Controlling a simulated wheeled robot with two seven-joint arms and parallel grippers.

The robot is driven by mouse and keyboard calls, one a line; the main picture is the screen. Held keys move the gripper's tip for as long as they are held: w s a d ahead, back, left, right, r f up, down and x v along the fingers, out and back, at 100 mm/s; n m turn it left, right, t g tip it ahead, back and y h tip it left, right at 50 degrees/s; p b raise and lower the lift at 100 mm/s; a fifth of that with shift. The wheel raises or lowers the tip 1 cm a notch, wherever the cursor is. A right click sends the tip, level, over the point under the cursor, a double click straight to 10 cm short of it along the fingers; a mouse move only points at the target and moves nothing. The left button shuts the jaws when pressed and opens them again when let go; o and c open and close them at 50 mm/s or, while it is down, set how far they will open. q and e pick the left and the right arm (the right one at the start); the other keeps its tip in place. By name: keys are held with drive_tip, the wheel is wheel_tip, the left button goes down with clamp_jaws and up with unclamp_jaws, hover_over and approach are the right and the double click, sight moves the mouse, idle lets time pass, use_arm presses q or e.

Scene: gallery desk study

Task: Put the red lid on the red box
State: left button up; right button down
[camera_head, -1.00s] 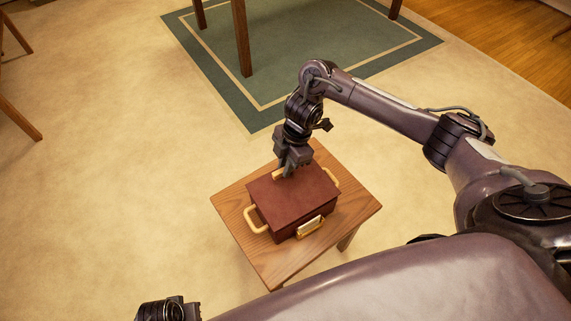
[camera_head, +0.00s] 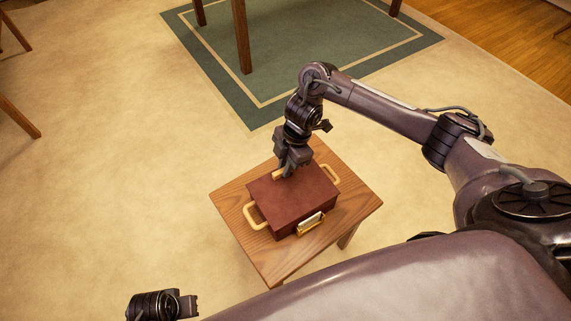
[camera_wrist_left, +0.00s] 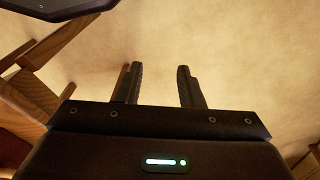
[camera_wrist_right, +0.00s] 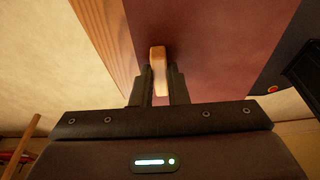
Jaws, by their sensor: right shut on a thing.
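The red box (camera_head: 298,222) stands on a small wooden table, with pale handles at its ends and a gold clasp (camera_head: 310,224) on its front. The red lid (camera_head: 300,192) lies over the top of the box; I cannot tell whether it is fully seated. My right gripper (camera_head: 288,172) is shut on the lid's pale handle (camera_wrist_right: 158,65) at the lid's far edge. In the right wrist view, the handle sits between both fingers (camera_wrist_right: 159,85). My left gripper (camera_wrist_left: 158,85) is open and empty, away from the table at the lower left.
The small wooden table (camera_head: 262,262) has bare top around the box. Beige carpet (camera_head: 110,180) surrounds it. A green rug (camera_head: 290,85) with dark wooden furniture legs (camera_head: 241,40) lies beyond. Other wooden legs (camera_head: 18,118) stand at the far left.

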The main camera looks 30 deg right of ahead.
drive_tip(key=c, duration=1.3)
unclamp_jaws()
drive_tip(key=shift+c, duration=0.2)
drive_tip(key=shift+r, duration=0.1)
